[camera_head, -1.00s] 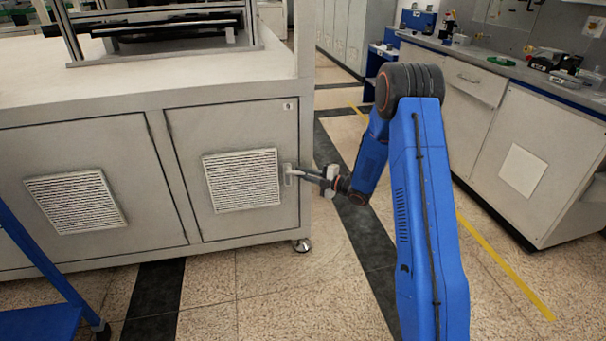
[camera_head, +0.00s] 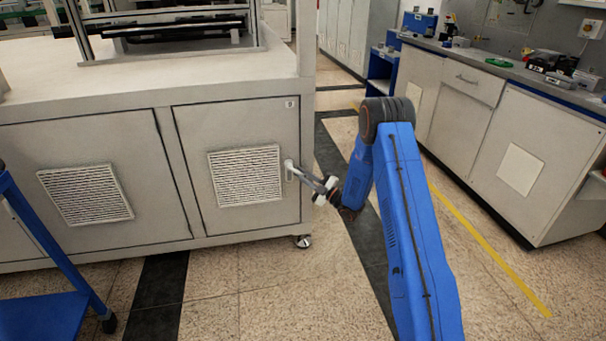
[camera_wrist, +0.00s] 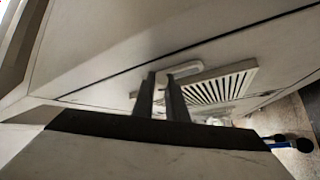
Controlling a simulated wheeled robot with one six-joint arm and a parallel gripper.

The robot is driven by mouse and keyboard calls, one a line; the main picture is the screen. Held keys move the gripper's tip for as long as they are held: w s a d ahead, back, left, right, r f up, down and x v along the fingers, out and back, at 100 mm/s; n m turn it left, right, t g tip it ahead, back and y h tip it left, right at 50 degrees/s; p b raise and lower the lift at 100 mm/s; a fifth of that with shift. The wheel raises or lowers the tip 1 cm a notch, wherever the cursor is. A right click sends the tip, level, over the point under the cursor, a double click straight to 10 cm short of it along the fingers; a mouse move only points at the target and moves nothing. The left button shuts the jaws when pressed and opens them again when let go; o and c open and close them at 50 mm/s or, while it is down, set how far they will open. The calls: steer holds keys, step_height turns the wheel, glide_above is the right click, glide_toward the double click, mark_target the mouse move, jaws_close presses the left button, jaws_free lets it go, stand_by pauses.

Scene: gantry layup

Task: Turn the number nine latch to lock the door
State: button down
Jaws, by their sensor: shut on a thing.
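The right cabinet door (camera_head: 183,150) is pale grey with a louvred vent and looks flush with its frame. A small tag (camera_head: 290,103) is at its top right corner; its number is too small to read. The latch (camera_head: 289,170) is a light handle on the door's right edge, beside the vent. My gripper (camera_head: 294,169) reaches it from the lower right, shut on it. In the wrist view, the two dark fingers (camera_wrist: 163,94) close at one end of the pale latch handle (camera_wrist: 186,69). The grip itself is partly hidden by the fingers.
A second vented door (camera_head: 80,185) is to the left. A blue cart (camera_head: 40,315) stands at the lower left. A counter with cabinets (camera_head: 520,160) runs along the right. Open floor (camera_head: 270,285) lies in front of the cabinet.

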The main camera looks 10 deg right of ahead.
steer(key=shift+f+m, duration=0.2)
steer(key=shift+m, duration=0.2)
steer(key=c, duration=1.8)
jaws_free()
steer(key=shift+o, duration=0.2)
steer(key=v, duration=1.7)
steer(key=shift+s+f, duration=0.2)
steer(key=shift+f, duration=0.15)
steer(key=shift+a, duration=0.1)
